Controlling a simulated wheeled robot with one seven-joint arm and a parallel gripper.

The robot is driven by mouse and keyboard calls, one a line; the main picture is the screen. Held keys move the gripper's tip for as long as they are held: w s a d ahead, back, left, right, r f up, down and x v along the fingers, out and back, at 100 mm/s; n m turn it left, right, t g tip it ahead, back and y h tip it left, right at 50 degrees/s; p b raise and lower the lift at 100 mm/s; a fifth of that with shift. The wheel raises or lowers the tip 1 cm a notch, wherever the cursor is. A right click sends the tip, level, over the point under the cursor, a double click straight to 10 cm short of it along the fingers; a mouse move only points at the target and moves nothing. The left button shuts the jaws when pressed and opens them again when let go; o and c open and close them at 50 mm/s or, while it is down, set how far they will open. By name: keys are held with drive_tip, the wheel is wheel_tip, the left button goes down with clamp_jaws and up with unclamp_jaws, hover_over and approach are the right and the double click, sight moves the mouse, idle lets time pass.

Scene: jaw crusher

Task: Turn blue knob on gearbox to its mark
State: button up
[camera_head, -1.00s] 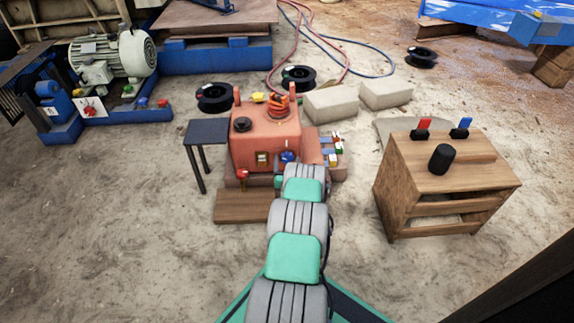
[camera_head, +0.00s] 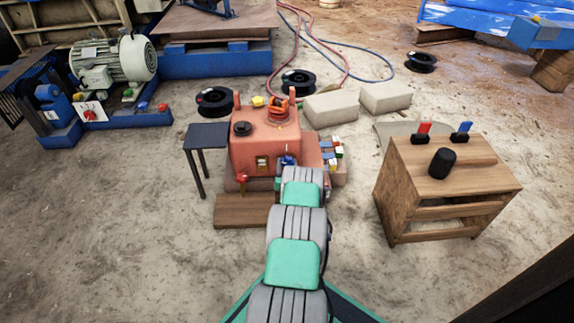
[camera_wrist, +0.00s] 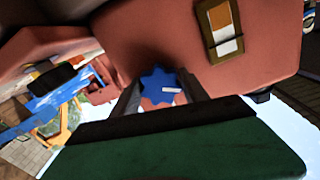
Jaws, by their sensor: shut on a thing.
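The red gearbox (camera_head: 268,135) stands in the middle of the head view, with my arm reaching to its front face. The blue knob (camera_wrist: 162,86) shows in the wrist view as a lobed knob with a white pointer line, pointing right in that picture. My gripper (camera_wrist: 160,95) is shut on the knob, one finger on each side. In the head view only a bit of blue (camera_head: 287,160) shows past my arm, and the fingers are hidden. I cannot make out the knob's mark. An orange and white window plate (camera_wrist: 224,30) is on the face beside the knob.
A small dark table (camera_head: 207,136) stands left of the gearbox, and a wooden board (camera_head: 243,211) lies before it. A red-handled valve (camera_head: 242,179) is close to the left of my arm. A wooden bench (camera_head: 445,180) stands at right. Bare ground lies between.

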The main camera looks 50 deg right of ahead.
drive_tip(key=shift+c, duration=1)
drive_tip(key=shift+m, duration=0.3)
drive_tip(key=m, duration=0.4)
drive_tip(key=shift+a+m, duration=0.1)
drive_tip(key=shift+m, duration=0.2)
drive_tip(key=m, duration=0.6)
drive_tip(key=shift+m, duration=0.4)
drive_tip(key=o, duration=1.4)
drive_tip(key=shift+w+r, duration=0.1)
